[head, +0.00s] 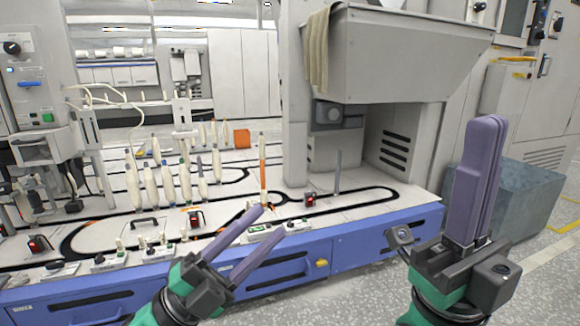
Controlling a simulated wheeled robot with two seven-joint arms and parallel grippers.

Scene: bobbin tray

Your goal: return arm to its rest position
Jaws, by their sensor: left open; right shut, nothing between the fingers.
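My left gripper (262,224) comes in at the lower middle of the head view. Its two purple fingers are spread apart with nothing between them. They overlap the blue front edge of the machine bench (345,212) in the picture. My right gripper (487,125) is at the lower right, pointing up. Its purple fingers are pressed together and empty. It is in front of the grey-blue bin (535,195) in the picture.
Several white bobbins (152,185) stand upright on the bench at the left. A bobbin with an orange lower part (262,170) stands near the middle. A grey hopper (400,50) with a hanging cloth (319,50) overhangs the bench. Speckled floor (350,295) is open in front.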

